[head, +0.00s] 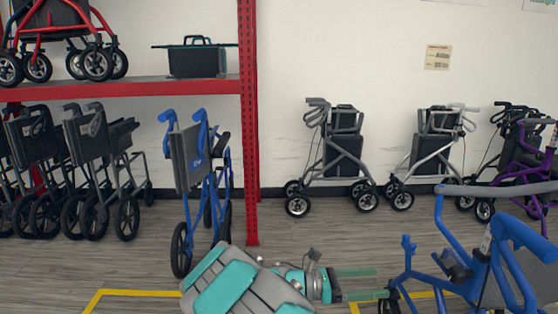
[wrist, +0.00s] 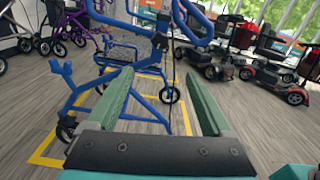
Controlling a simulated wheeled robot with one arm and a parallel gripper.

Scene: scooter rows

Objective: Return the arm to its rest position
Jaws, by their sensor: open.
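My gripper (head: 362,283) extends to the right at the bottom of the head view, low over the floor, with my grey and teal arm behind it. In the wrist view its two green fingers (wrist: 160,100) are wide apart with nothing between them. A blue rollator (head: 480,250) stands just right of the fingertips in the head view. The same blue frame (wrist: 105,85) lies ahead of and partly between the fingers in the wrist view. Whether the fingers touch it cannot be told.
A red shelf rack (head: 249,120) holds a rollator and a dark box (head: 196,60); a blue wheelchair (head: 190,160) stands by its post. Grey rollators (head: 340,155) line the wall. Yellow floor lines (wrist: 45,150) surround the blue rollator. Mobility scooters (wrist: 290,85) stand farther off. Mid-floor is open.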

